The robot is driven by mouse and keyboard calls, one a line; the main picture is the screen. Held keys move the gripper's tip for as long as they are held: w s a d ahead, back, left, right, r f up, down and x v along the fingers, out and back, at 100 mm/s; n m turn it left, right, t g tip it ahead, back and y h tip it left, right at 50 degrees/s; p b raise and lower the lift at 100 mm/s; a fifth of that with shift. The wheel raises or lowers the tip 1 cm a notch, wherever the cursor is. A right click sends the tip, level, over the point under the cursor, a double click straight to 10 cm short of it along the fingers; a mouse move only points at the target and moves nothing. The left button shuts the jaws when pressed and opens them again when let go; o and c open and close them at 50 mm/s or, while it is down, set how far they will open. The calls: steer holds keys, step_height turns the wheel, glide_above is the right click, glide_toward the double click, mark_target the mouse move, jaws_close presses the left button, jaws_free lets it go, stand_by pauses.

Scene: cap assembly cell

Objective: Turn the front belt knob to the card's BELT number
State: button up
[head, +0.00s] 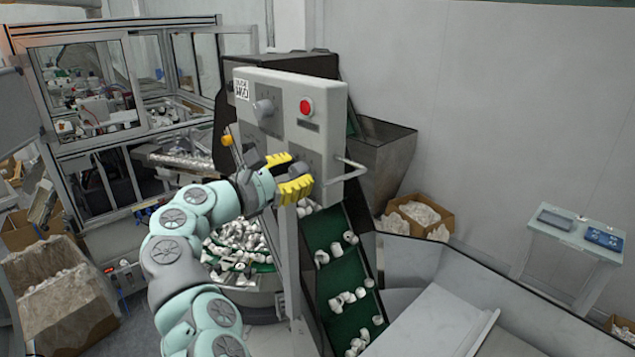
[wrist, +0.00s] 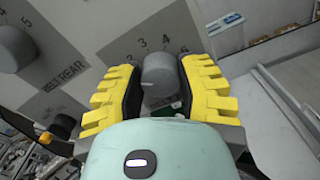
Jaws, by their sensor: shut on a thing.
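The front belt knob (wrist: 159,74) is a grey cylinder on the panel. In the wrist view it sits between the two yellow-padded fingers of my gripper (wrist: 160,88), which is shut on it. Dial numbers 2, 3 and 4 show on the plate beyond it; the rest of its scale and its pointer mark are hidden or unclear. In the head view my gripper (head: 291,178) is at the lower right of the control panel (head: 330,100). A small white card (head: 242,89) with dark print is at the panel's upper left; its print is too small to read.
A second knob (wrist: 14,48), labelled BELT REAR, is left of the held one in the wrist view. The panel also carries a pale upper knob (head: 263,108), a red button (head: 306,107) and a protruding handle (head: 345,172). The green belt (head: 335,260) with white caps runs below.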

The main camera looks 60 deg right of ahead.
steer(key=m+b, duration=0.3)
steer(key=shift+f, duration=0.25)
steer(key=m+b, duration=0.4)
steer(key=b, duration=0.1)
steer(key=shift+s+f+b, duration=0.1)
steer(key=shift+s+b, duration=0.05)
steer(key=shift+b, duration=0.25)
steer(key=m+b, duration=0.2)
steer(key=b, duration=0.1)
steer(key=shift+m, duration=0.3)
steer(key=shift+r+m+b, duration=0.2)
steer(key=shift+m+b, duration=0.7)
steer(key=shift+b, duration=0.35)
steer(key=shift+r, duration=0.1)
steer(key=o, duration=1.2)
